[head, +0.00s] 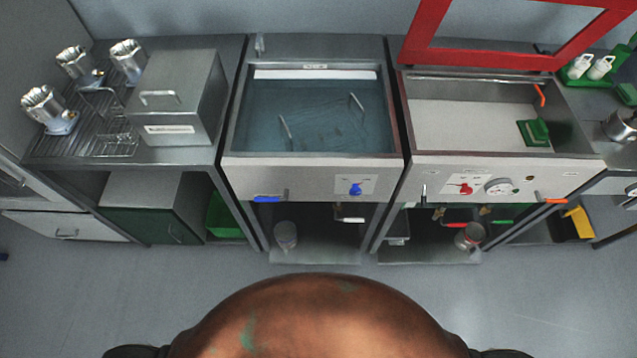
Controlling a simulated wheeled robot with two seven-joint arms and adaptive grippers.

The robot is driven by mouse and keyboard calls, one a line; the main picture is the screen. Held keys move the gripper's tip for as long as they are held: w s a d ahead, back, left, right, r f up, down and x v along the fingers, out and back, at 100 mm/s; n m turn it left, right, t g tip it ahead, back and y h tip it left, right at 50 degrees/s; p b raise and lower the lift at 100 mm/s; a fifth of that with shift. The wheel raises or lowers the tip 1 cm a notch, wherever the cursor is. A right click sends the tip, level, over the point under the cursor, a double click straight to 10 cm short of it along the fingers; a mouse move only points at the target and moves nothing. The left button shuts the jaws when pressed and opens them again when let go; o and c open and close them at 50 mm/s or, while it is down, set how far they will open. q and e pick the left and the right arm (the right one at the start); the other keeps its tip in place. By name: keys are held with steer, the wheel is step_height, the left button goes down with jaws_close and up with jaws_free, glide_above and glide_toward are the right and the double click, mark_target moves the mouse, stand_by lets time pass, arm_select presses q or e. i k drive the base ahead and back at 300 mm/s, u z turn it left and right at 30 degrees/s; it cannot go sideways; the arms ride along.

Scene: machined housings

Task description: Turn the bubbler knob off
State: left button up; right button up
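Two knobs show in the head view, and I cannot read which is labelled for the bubbler. A blue knob (355,189) sits on a pale plate on the front panel of the water-filled middle tank (235,145). A red knob (465,188) sits on a white plate on the front panel of the right tank (405,152), left of a round dial (498,187). The exact angle of each knob is too small to tell. Neither of my grippers is in view, and nothing touches either knob.
A wire rack lies in the water. A red-framed lid (480,61) stands raised behind the right tank, which holds a green object (534,132). A steel box (180,100) and metal housings (48,110) stand on the left bench. The floor before the tanks is clear.

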mark_target(356, 191)
steer(key=z, duration=1.35)
steer(key=k, duration=0.55)
steer(key=u, duration=1.3)
